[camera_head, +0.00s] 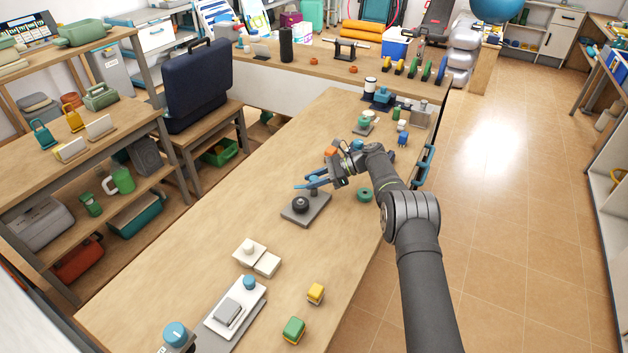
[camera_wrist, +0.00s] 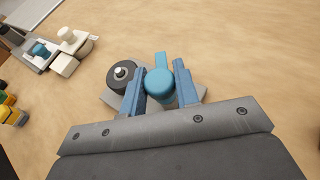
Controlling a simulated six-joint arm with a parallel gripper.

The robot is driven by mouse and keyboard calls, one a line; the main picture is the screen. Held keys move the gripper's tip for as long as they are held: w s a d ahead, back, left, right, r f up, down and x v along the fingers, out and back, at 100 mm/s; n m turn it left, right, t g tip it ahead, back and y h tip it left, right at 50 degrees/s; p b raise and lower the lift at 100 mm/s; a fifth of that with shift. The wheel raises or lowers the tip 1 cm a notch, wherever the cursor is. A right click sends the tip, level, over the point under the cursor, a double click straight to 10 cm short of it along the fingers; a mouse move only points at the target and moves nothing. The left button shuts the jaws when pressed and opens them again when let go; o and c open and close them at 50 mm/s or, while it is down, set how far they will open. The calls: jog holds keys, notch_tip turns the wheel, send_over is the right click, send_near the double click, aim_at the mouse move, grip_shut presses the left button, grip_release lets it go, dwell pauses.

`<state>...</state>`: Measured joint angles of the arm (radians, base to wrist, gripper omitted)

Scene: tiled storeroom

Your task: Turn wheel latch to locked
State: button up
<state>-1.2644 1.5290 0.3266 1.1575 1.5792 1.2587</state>
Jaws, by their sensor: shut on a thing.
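The wheel latch has a grey base plate (camera_head: 296,217) on the long wooden table, with a black round knob (camera_head: 300,204) near its left side. In the wrist view the black knob (camera_wrist: 121,74) has a pale centre and stands just left of my fingers. A blue round-topped handle (camera_wrist: 159,84) with a short blue bar pointing away from me is between the fingers. My gripper (camera_head: 314,181) is above the plate's far right part. In the wrist view my gripper (camera_wrist: 158,77) is shut on the blue handle. The fingers and handle hide part of the plate.
A white block fixture (camera_head: 249,252) and a white panel with a blue knob (camera_head: 236,306) lie nearer the front. Yellow (camera_head: 315,293) and green (camera_head: 293,330) blocks sit near them. The table left of the plate is clear.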

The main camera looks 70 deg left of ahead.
jog(key=o, duration=0.9)
jog(key=shift+o, duration=0.2)
jog(key=v, duration=1.2)
